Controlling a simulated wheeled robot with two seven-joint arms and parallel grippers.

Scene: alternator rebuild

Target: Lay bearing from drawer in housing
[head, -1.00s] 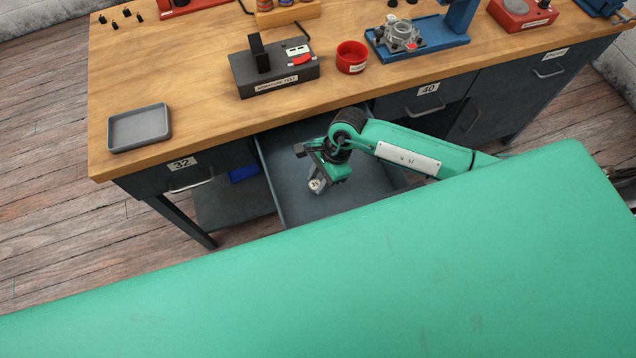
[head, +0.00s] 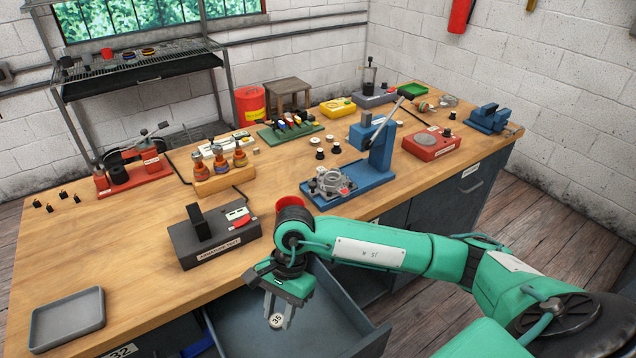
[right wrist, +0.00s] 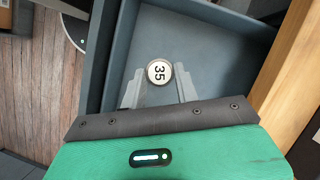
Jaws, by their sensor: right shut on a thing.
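The bearing is a small round piece with a white face marked "35" (head: 276,321); it also shows in the right wrist view (right wrist: 159,72). My right gripper (head: 276,309) is shut on it, its grey fingertips pointing down at either side. It is over the open grey drawer (head: 348,312), whose bare floor (right wrist: 215,50) shows behind the bearing in the right wrist view. The housing is a grey metal casting (head: 333,183) on the base of the blue press (head: 379,165), farther back on the bench. My left gripper is not in view.
A black armature test box (head: 205,245) and a partly hidden red cup (head: 290,203) stand near the bench's front edge. A grey tray (head: 68,318) lies at the front left.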

